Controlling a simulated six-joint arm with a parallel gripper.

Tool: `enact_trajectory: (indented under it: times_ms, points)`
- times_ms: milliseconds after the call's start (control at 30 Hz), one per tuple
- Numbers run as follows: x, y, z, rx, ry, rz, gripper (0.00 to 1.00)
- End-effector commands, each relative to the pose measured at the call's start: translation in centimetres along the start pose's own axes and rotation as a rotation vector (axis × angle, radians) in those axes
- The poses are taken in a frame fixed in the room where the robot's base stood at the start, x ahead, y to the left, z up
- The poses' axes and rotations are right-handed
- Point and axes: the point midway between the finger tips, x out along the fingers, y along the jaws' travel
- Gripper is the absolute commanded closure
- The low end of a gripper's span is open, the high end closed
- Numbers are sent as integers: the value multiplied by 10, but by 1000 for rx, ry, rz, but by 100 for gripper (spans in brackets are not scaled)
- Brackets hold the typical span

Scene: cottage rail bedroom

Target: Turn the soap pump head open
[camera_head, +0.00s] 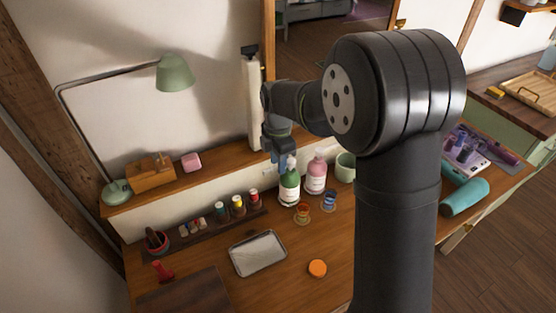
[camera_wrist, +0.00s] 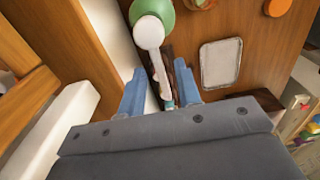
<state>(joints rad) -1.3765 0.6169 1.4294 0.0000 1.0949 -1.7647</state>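A green soap bottle (camera_head: 289,188) with a white label stands upright on the wooden desk. Its white pump head (camera_wrist: 149,33) shows in the wrist view, above the green shoulder (camera_wrist: 160,8), with the long spout pointing down the picture. My gripper (camera_wrist: 160,84) is open, with its blue fingers on either side of the spout's outer part. I cannot tell whether either finger touches it. In the head view my gripper (camera_head: 279,161) is right at the bottle's top and partly hides the pump head. A pink pump bottle (camera_head: 316,177) stands just right of the green one.
A wooden ledge (camera_head: 225,168) runs behind the bottles. Paint jars (camera_head: 238,205) stand to the left, and two small spools (camera_head: 302,211) stand in front. A metal tray (camera_head: 257,253) and orange disc (camera_head: 317,268) lie nearer. A green mug (camera_head: 345,167) is at right.

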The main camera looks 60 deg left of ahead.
Motion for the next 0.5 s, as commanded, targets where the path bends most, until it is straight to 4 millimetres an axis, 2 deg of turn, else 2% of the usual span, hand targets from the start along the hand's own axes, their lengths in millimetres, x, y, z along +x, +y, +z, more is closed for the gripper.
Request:
enact_trajectory:
  times_ms: [133, 167, 300, 500]
  points:
    - [0, 0, 0, 0, 0, 0, 69]
    - [0, 0, 0, 0, 0, 0, 73]
    - [0, 0, 0, 0, 0, 0, 100]
    - [0, 0, 0, 0, 0, 0, 100]
